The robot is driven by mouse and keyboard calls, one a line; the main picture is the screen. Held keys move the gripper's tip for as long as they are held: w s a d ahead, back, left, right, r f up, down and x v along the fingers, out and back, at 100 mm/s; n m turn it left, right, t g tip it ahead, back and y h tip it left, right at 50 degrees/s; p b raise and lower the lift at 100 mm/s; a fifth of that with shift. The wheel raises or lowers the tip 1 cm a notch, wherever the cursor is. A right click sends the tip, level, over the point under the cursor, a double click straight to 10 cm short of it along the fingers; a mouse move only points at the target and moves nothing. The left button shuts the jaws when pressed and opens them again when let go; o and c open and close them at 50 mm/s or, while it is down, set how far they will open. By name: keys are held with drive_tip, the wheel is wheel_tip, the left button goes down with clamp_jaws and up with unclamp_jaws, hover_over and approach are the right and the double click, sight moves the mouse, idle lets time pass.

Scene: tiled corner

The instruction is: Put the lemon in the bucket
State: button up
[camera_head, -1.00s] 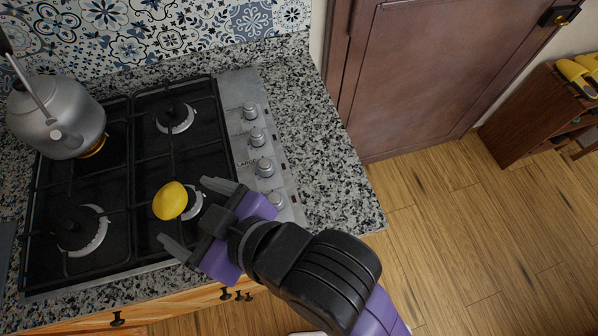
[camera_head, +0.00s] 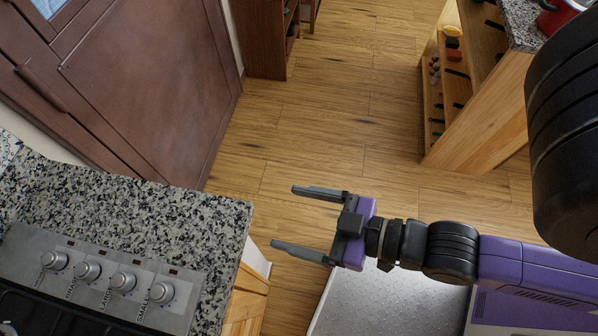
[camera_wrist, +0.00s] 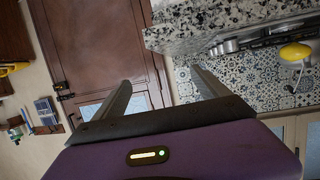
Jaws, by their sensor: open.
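My gripper (camera_head: 285,216) is open and empty over the wooden floor, to the right of the stove counter. Its two fingers also show in the wrist view (camera_wrist: 160,77), apart with nothing between them. The lemon is well away from the fingers.
The granite counter (camera_head: 150,215) with the stove knobs (camera_head: 122,281) is at left. A brown door (camera_head: 150,85) stands behind it. A wooden shelf unit (camera_head: 480,95) with a granite top and a red pot (camera_head: 556,18) is at upper right. Wooden floor (camera_head: 345,120) lies open between.

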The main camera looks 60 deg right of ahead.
drive_tip(key=shift+m+h, duration=0.5)
drive_tip(key=shift+h, duration=0.3)
drive_tip(key=s, duration=0.1)
drive_tip(key=s+d+r, duration=0.1)
drive_tip(key=s, duration=0.1)
drive_tip(key=s+d+r, duration=0.1)
drive_tip(key=shift+s, duration=0.3)
drive_tip(key=shift+c, duration=1)
